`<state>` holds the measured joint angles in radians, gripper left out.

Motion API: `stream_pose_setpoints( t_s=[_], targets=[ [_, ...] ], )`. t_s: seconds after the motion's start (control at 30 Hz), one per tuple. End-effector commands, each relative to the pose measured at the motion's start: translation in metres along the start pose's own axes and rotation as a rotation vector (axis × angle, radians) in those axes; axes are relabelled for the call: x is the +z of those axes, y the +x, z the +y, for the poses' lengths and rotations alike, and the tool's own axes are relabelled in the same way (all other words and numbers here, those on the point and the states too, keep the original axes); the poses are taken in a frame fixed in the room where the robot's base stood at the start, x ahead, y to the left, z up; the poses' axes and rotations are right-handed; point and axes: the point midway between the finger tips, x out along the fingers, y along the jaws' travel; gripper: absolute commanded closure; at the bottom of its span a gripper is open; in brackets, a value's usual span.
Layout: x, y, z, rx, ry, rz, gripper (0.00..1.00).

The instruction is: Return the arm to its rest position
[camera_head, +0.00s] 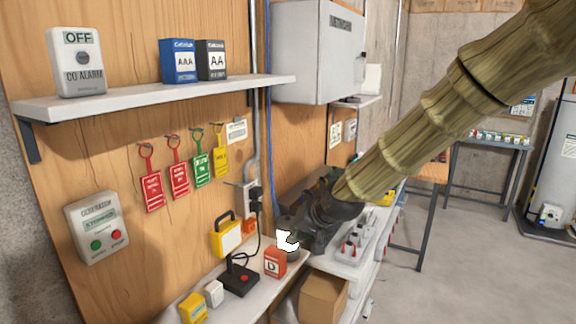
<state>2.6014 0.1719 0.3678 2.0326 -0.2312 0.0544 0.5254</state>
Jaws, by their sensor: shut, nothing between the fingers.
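My arm, with a segmented bamboo-like skin, reaches from the upper right down to the middle of the view. My gripper (293,234) is at its lower end, dark and partly lost against the dark things behind it. It is shut and I see nothing held in it. It is above the right end of the low bench, close to the orange box marked D (275,262). A small white shape (287,241) shows at the fingertips; I cannot tell what it is.
A shelf (150,99) holds a CO alarm (77,62) and battery boxes (194,60). Tags hang below it. A joystick box (239,279) and yellow lamp (227,238) are on the low bench. A grey cabinet (312,50) is behind. The floor at right (455,265) is clear.

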Motion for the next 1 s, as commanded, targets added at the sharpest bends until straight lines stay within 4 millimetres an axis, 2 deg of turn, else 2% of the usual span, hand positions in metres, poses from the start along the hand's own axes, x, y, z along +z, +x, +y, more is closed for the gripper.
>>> stream_pose_setpoints(
  t_s=[0.23, 0.37, 0.5, 0.7, 0.9, 1.0],
  targets=[
    [0.04, 0.034, 0.043, 0.033, 0.006, -0.039, 1.0],
    [0.072, 0.058, 0.077, 0.061, 0.013, -0.07, 1.0],
    [0.126, 0.088, 0.127, 0.104, 0.016, -0.118, 1.0],
    [0.21, 0.119, 0.2, 0.171, 0.017, -0.19, 1.0],
    [0.302, 0.134, 0.27, 0.245, 0.005, -0.268, 1.0],
    [0.348, 0.136, 0.304, 0.283, -0.003, -0.308, 1.0]
  ],
)
